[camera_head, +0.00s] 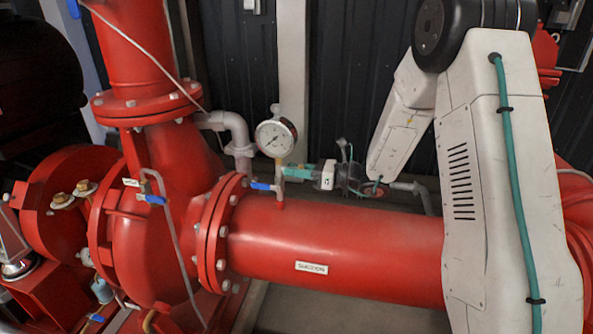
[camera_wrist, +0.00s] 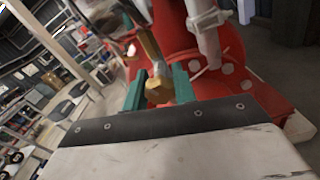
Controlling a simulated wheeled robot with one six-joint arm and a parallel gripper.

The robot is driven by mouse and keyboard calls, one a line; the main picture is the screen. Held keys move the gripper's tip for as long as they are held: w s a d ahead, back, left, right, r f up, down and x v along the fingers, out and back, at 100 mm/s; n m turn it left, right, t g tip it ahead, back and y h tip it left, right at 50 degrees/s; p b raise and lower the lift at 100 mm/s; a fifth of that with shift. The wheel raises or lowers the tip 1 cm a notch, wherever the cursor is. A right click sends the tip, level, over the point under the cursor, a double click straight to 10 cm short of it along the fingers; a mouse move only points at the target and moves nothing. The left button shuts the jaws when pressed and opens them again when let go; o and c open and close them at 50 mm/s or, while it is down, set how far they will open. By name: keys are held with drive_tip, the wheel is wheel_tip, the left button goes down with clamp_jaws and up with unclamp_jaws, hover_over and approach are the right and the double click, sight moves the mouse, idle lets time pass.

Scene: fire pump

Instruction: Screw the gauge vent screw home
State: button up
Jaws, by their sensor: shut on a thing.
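The round white-faced gauge (camera_head: 276,137) stands upright on a short fitting on top of the red suction pipe (camera_head: 340,255). A blue-handled valve (camera_head: 262,186) is at the foot of that fitting. My gripper (camera_head: 290,171) reaches in from the right, just below the gauge, its teal fingers level with the gauge fitting. In the wrist view a brass hex-headed piece, which looks like the vent screw (camera_wrist: 157,92), is between the two teal fingers, and they are shut on it. A brass fitting (camera_wrist: 149,45) shows just beyond it. How deep the screw sits is hidden.
The red pump body (camera_head: 150,235) and its bolted flange (camera_head: 215,235) stand left of the gauge. A grey pipe elbow (camera_head: 232,128) is behind it. A thin tube (camera_head: 170,210) runs down the pump's front. Dark wall panels (camera_head: 345,80) close off the back.

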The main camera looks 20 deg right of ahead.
drive_tip(key=m, duration=0.4)
drive_tip(key=shift+f+m, duration=0.1)
drive_tip(key=shift+m, duration=0.3)
idle(0.4)
drive_tip(key=o, duration=1)
drive_tip(key=shift+d, duration=0.1)
drive_tip(key=v, duration=0.7)
drive_tip(key=shift+s+d, duration=0.25)
drive_tip(key=shift+d, duration=0.05)
